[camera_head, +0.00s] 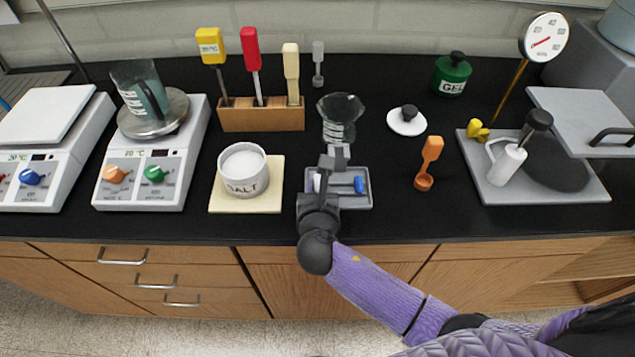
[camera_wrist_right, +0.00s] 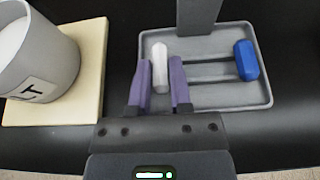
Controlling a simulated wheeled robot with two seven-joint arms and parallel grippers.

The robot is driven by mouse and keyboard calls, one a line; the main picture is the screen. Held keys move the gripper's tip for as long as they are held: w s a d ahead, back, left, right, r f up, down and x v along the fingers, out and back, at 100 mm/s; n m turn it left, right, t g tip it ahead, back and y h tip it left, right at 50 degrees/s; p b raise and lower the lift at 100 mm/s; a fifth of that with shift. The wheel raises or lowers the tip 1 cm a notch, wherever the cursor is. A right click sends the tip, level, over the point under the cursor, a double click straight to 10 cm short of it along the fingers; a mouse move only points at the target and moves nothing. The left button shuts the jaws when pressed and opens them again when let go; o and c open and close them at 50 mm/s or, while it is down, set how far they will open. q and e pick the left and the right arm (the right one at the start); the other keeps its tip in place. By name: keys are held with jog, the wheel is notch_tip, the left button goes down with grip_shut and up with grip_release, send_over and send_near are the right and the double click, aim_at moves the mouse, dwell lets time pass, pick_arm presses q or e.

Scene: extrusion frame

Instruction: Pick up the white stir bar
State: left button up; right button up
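The white stir bar (camera_wrist_right: 160,66) lies in the left part of a small grey tray (camera_wrist_right: 222,103). In the head view the tray (camera_head: 354,201) sits near the counter's front edge, and the bar (camera_head: 317,183) shows partly behind my right gripper. My right gripper (camera_wrist_right: 162,75) is over the tray's left side. Its two purple fingers stand on either side of the bar, open, with narrow gaps. I cannot tell whether either finger touches it. My left gripper is not in view.
A blue stir bar (camera_wrist_right: 246,60) lies at the tray's right end. A salt crucible (camera_head: 243,170) on a pale pad (camera_head: 218,199) stands left of the tray. A glass beaker (camera_head: 340,112) is behind it, and an orange scoop (camera_head: 428,163) lies to the right.

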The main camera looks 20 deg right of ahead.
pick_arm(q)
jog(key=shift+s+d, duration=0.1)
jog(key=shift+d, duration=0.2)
pick_arm(e)
grip_shut()
